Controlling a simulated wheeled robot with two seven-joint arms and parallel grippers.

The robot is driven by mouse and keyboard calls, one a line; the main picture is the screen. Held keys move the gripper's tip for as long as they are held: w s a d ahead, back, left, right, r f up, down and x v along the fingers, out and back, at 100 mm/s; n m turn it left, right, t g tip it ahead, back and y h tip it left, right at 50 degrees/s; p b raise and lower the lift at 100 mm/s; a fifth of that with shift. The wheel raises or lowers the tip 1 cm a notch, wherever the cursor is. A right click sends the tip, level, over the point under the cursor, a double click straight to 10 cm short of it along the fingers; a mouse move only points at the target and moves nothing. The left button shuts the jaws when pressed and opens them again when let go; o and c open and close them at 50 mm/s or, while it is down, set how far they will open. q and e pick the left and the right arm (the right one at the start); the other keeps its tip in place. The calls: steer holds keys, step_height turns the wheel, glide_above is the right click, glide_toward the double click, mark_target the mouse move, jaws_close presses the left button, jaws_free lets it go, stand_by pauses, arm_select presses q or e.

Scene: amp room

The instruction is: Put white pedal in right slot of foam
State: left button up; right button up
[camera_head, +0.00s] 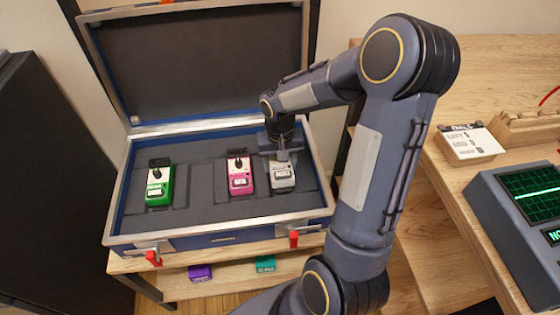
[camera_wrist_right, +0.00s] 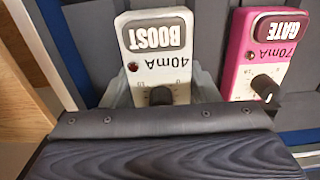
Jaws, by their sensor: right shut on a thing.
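The white pedal (camera_head: 284,184), labelled BOOST and 40mA in the right wrist view (camera_wrist_right: 160,62), is at the right end of the grey foam (camera_head: 205,170) in the open case. It is in or just over the right slot; I cannot tell if it rests on the slot floor. My right gripper (camera_head: 283,156) comes from above and is shut on the white pedal, with grey fingers on both its sides in the wrist view. The gripper and wrist hide the pedal's far end. My left gripper is not in view.
A pink pedal (camera_head: 240,176) labelled GATE sits in the foam left of the white one, and a green pedal (camera_head: 159,184) sits further left. The case lid (camera_head: 200,65) stands open behind. A right-hand bench holds a white sign (camera_head: 470,146) and a scope (camera_head: 515,215).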

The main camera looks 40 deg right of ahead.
steer(key=shift+f+b, duration=0.5)
steer(key=shift+f, duration=0.15)
stand_by(0.6)
steer(key=shift+s+f, duration=0.1)
steer(key=shift+f, duration=0.05)
stand_by(0.5)
